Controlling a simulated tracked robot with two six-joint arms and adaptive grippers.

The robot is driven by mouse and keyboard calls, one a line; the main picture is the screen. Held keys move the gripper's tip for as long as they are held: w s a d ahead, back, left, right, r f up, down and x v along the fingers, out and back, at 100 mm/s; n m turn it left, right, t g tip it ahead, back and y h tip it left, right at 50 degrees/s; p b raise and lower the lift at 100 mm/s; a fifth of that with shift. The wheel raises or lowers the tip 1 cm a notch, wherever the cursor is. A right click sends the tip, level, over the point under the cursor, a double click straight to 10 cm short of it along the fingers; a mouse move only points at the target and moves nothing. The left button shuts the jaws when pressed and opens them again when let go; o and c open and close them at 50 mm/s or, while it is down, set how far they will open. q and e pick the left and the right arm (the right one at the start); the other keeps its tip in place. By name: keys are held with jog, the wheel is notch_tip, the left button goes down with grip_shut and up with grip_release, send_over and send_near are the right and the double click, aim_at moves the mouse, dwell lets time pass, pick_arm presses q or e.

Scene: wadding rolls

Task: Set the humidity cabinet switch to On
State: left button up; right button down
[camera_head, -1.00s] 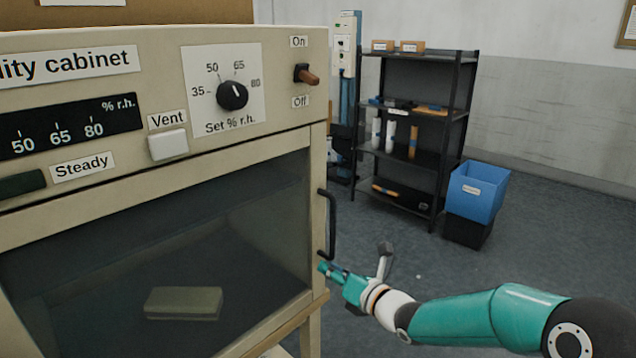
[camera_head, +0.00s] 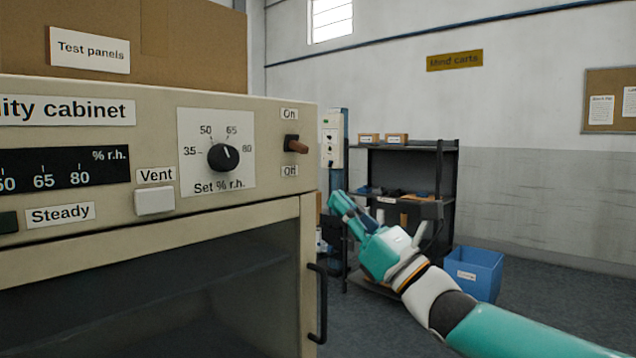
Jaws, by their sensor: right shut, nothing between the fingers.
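The humidity cabinet (camera_head: 155,235) fills the left of the view, with its control panel facing me. Its switch (camera_head: 296,145) is a brown lever on a dark base, between an On label (camera_head: 290,114) above and an Off label (camera_head: 290,171) below. The lever sticks out to the right and tilts slightly down, towards Off. My right gripper (camera_head: 338,203) is shut and empty, to the right of and below the switch, apart from the cabinet. Its fingers point up and left. My left gripper is out of view.
The dial (camera_head: 223,157) and the white Vent button (camera_head: 154,200) are left of the switch. The door handle (camera_head: 317,303) juts out below. A cardboard box (camera_head: 190,45) sits on top. A black shelf (camera_head: 450,180) and blue bin (camera_head: 480,268) stand behind my right arm.

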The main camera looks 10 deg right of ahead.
jog(key=p, duration=0.5)
send_near(291, 152)
jog(key=x, duration=0.5)
jog(key=shift+w+a+r, duration=0.1)
jog(key=shift+a, duration=0.1)
jog(key=shift+d+r, duration=0.1)
jog(key=shift+d, duration=0.15)
jog(key=shift+a+g+p, duration=0.1)
jog(key=shift+g+p, duration=0.2)
